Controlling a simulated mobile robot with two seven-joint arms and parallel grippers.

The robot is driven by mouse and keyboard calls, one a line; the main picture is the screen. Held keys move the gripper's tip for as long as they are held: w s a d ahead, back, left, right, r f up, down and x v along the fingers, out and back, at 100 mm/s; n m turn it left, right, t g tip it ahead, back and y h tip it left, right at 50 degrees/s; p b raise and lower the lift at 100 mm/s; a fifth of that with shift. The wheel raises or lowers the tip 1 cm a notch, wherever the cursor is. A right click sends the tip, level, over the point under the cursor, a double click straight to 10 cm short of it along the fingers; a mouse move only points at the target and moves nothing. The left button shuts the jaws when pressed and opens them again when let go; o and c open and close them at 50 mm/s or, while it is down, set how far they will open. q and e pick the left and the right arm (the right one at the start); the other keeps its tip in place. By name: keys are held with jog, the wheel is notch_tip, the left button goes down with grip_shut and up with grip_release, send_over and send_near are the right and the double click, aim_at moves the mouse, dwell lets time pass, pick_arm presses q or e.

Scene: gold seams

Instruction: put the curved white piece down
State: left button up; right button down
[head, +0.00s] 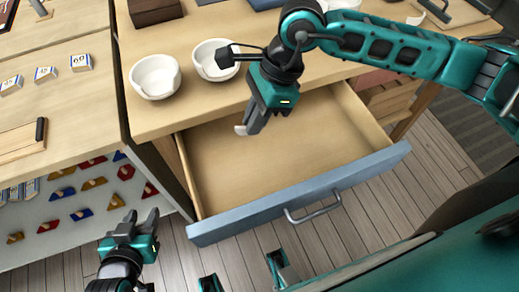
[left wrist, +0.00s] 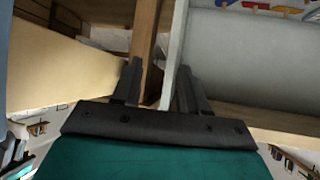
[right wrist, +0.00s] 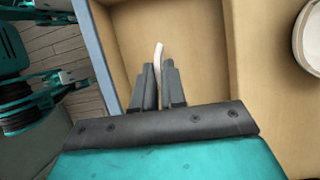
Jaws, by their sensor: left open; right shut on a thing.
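The curved white piece (right wrist: 158,54) is a thin pale sliver between the fingers of my right gripper (right wrist: 160,80) in the right wrist view. In the head view the piece (head: 240,130) shows at the fingertips of my right gripper (head: 247,128), over the left part of the open drawer (head: 270,150). Most of the piece is hidden by the fingers. The drawer looks empty inside. My left gripper (head: 137,225) is open and empty, low to the left of the drawer front; its fingers also show apart in the left wrist view (left wrist: 158,85).
Two white bowls (head: 156,77) (head: 213,60), each with an uneven rim, stand on the tabletop (head: 165,118) behind the drawer. A dark box (head: 154,11) is at the back. A cabinet with coloured pieces (head: 88,185) stands left. The drawer front (head: 260,212) sticks out over the floor.

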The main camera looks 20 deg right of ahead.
notch_tip(320, 180, down, 15)
jog(key=shift+r+b, duration=0.15)
jog(key=shift+b, duration=0.6)
jog(key=c, duration=1.6)
grip_release()
jog(key=shift+c, duration=0.2)
jog(key=o, duration=0.4)
jog(key=shift+o, duration=0.2)
jog(key=p+v, duration=0.1)
jog(key=v, duration=1.1)
jog(key=shift+r, duration=0.1)
